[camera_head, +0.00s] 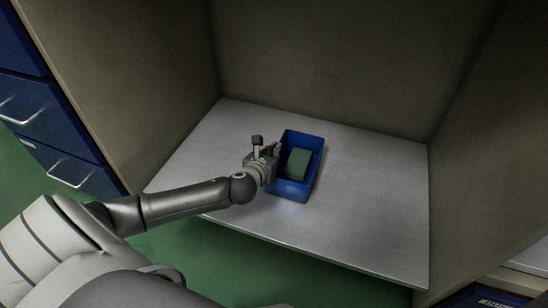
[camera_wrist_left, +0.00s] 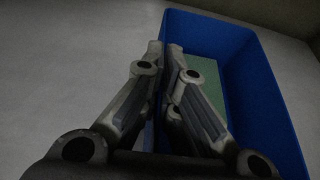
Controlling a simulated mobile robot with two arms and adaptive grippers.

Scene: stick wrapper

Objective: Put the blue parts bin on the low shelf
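The blue parts bin (camera_head: 313,172) rests on the light grey shelf board (camera_head: 365,205), near its middle, and appears upright. A green block (camera_head: 297,162) lies inside it. My left gripper (camera_head: 276,150) is at the bin's left wall. In the left wrist view, the fingers of my left gripper (camera_wrist_left: 166,58) come close together at the left wall of the bin (camera_wrist_left: 255,95), one on each side, and look shut on it. The fingers hide most of that wall and part of the green block (camera_wrist_left: 207,80). My right gripper is not in view.
Brown panels stand at the left (camera_head: 130,80), back (camera_head: 320,60) and right (camera_head: 465,150) of the shelf. Blue drawers (camera_head: 40,110) with handles are at the far left. The board is bare around the bin. Green floor (camera_head: 250,265) shows below its front edge.

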